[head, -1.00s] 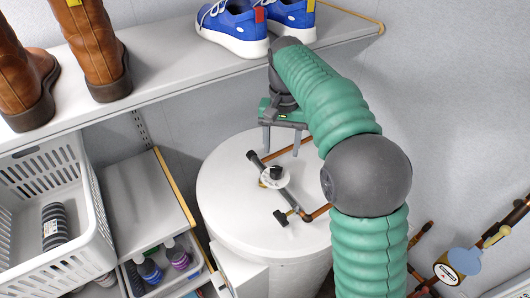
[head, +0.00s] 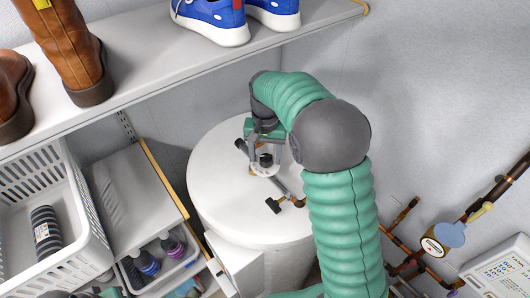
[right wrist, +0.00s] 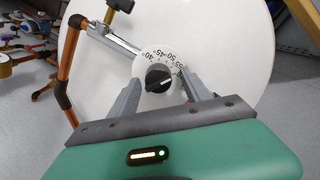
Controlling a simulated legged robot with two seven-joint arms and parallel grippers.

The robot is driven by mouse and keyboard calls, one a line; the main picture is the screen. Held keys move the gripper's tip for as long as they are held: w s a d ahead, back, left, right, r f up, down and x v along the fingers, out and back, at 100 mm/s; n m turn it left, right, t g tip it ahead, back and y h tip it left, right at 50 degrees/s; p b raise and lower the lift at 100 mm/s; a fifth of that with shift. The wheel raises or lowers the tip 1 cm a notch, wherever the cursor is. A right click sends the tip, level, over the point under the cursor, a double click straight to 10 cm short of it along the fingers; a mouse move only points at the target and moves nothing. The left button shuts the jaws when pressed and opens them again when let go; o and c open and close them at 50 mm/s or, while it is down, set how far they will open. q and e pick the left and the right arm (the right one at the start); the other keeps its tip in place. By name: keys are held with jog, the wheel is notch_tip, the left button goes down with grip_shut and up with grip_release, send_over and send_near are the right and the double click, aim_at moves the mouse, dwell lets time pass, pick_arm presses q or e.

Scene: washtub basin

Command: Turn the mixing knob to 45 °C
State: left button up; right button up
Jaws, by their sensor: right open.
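The mixing knob (right wrist: 158,78) is a black round knob with a white mark, in the middle of a white dial (right wrist: 152,56) on the boiler top. In the head view the knob (head: 266,160) is partly hidden by my right gripper (head: 266,168). That gripper is open in the right wrist view (right wrist: 160,80), one finger on each side of the knob; I cannot tell whether they touch it. My left gripper does not show.
The white boiler (head: 215,190) has a valve with a dark handle (head: 273,205) and copper pipe near the dial. A shelf with blue shoes (head: 212,22) and brown boots (head: 70,50) hangs above. A white basket (head: 85,225) stands left; pipes with a gauge (head: 432,247) are right.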

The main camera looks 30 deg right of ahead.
jog(key=shift+s+a+r, duration=0.15)
jog(key=shift+s+r, duration=0.05)
jog(key=shift+s, duration=0.15)
jog(key=shift+c, duration=2)
jog(key=shift+w, duration=0.1)
grip_shut()
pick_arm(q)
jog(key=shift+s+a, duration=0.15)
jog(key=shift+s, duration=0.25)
pick_arm(e)
jog(key=shift+n, duration=0.3)
jog(key=n, duration=0.5)
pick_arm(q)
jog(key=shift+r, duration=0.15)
pick_arm(e)
jog(key=n, duration=0.6)
jog(key=shift+n, duration=0.3)
